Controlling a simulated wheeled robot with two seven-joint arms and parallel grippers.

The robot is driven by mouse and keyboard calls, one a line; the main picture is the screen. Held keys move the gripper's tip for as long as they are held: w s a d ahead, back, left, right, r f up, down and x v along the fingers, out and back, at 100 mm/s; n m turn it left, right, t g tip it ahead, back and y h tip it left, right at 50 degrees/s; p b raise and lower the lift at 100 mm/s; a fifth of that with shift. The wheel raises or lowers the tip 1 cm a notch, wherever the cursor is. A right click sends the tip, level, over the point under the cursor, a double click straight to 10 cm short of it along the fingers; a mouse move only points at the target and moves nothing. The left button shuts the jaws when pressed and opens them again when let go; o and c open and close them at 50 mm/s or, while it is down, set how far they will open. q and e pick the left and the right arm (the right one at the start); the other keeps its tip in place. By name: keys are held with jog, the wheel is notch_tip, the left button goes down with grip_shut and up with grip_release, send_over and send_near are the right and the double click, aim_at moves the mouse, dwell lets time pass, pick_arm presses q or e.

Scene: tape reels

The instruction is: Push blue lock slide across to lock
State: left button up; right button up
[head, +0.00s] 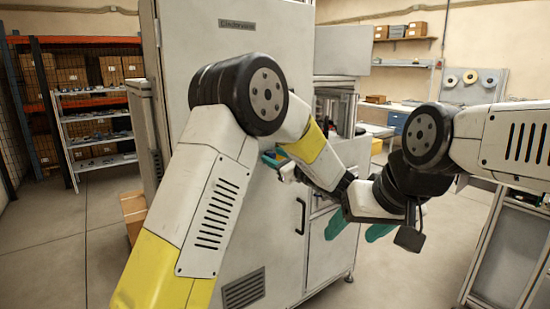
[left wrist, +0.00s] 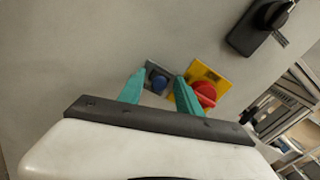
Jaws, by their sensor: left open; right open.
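The blue lock slide shows in the left wrist view as a round blue knob (left wrist: 159,84) on a small dark grey plate (left wrist: 151,69) on the cabinet face. My left gripper (left wrist: 160,82) is open, its teal fingers on either side of the knob in the picture; I cannot tell whether either touches it. In the head view my left gripper (head: 272,158) is small and partly hidden at the cabinet front, and the knob cannot be made out. My right gripper (head: 361,229) is open and empty, pointing down in front of the cabinet.
A red rotary switch (left wrist: 205,93) on a yellow plate (left wrist: 211,75) sits just right of the knob, close to one left finger. A black handle (left wrist: 262,27) is at the upper right. The tall grey cabinet (head: 232,45) fills the middle; open floor (head: 400,270) lies to its right.

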pick_arm(q)
grip_shut()
dwell(1.4)
